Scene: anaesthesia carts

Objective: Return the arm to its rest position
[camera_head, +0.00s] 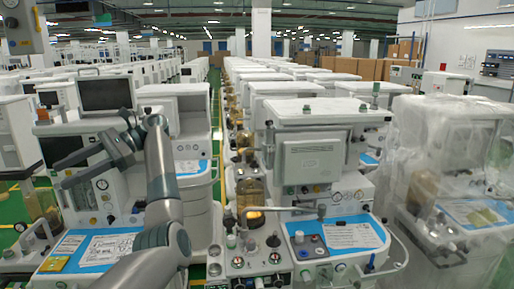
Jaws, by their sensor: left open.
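My left arm (162,170) rises from the bottom edge, bends at a dark elbow joint and stands upright in front of the carts at the left. From its top, my left gripper (60,174) points to the left, with its two dark fingers spread apart and nothing seen between them. It shows in front of a left cart with dark screens (105,93); I cannot tell the exact gap to it. My right gripper is not in view.
A white anaesthesia cart (315,163) with a blue-edged worktop (352,237) stands at centre right. A cart under clear plastic wrap (452,150) is at the right. Rows of carts run back on both sides of a narrow green aisle (215,100). Cardboard boxes (345,66) are behind.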

